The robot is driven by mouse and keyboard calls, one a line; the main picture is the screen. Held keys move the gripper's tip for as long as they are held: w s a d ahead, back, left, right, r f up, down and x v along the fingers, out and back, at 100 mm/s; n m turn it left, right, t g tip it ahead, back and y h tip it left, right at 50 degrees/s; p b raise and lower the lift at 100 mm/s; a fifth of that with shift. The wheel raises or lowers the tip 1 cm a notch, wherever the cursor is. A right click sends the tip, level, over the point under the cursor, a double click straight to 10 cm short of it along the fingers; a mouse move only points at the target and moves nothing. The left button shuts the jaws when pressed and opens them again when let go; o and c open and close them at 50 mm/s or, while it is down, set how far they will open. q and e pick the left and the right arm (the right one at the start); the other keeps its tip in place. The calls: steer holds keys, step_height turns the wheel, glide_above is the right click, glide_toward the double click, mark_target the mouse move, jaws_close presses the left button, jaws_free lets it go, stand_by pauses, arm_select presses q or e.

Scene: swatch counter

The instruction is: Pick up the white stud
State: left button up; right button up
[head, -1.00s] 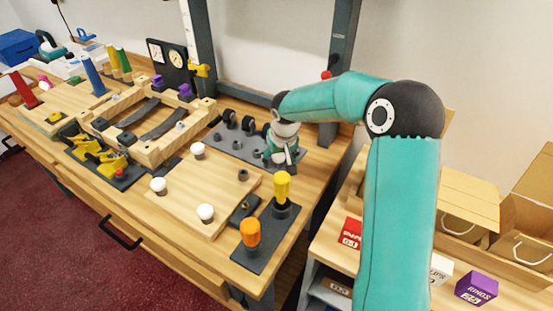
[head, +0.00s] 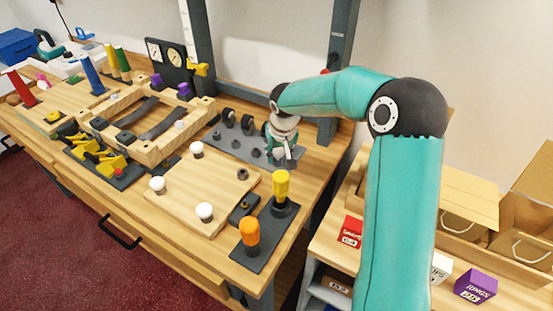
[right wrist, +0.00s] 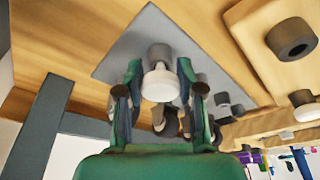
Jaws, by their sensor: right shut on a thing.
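My right gripper (right wrist: 162,92) is shut on the white stud (right wrist: 160,84), which sits between its two fingers in the right wrist view. A grey cylinder (right wrist: 160,54) lines up with the stud's far end; I cannot tell whether they touch. My left gripper is not in view.
Several white knobs, one of them nearest me (head: 204,211), stand on a wooden board (head: 185,198). A yellow-handled tool (head: 281,184) and an orange-handled one (head: 249,231) stand upright in front of my gripper. A dark post (head: 341,70) rises behind it.

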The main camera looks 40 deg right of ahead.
mark_target(277, 150)
step_height(277, 150, up, 18)
steer(key=shift+r+p, duration=0.25)
steer(key=shift+p, duration=0.15)
steer(key=a+f+n+p, duration=0.1)
steer(key=a+f+n, duration=0.1)
steer(key=a+f, duration=0.1)
steer(key=w+a+f+n+y+p, duration=0.1)
steer(key=a+f+n+p, duration=0.1)
steer(key=a+f, duration=0.1)
steer(key=a+f+n+p, duration=0.1)
steer(key=a+f+n, duration=0.1)
steer(key=a+f, duration=0.1)
steer(key=shift+w+a+f+p, duration=0.15)
steer(key=shift+a+p, duration=0.25)
steer(key=shift+a, duration=0.65)
steer(key=shift+s+b+x, duration=0.2)
steer(key=shift+b+x, duration=0.6)
steer(key=shift+x, duration=0.15)
steer(key=shift+s+b+x, duration=0.2)
steer(key=shift+b+x, duration=0.55)
steer(key=shift+x, duration=0.2)
steer(key=shift+s+b+x, duration=0.2)
steer(key=shift+b+x, duration=0.6)
steer(key=shift+x, duration=0.2)
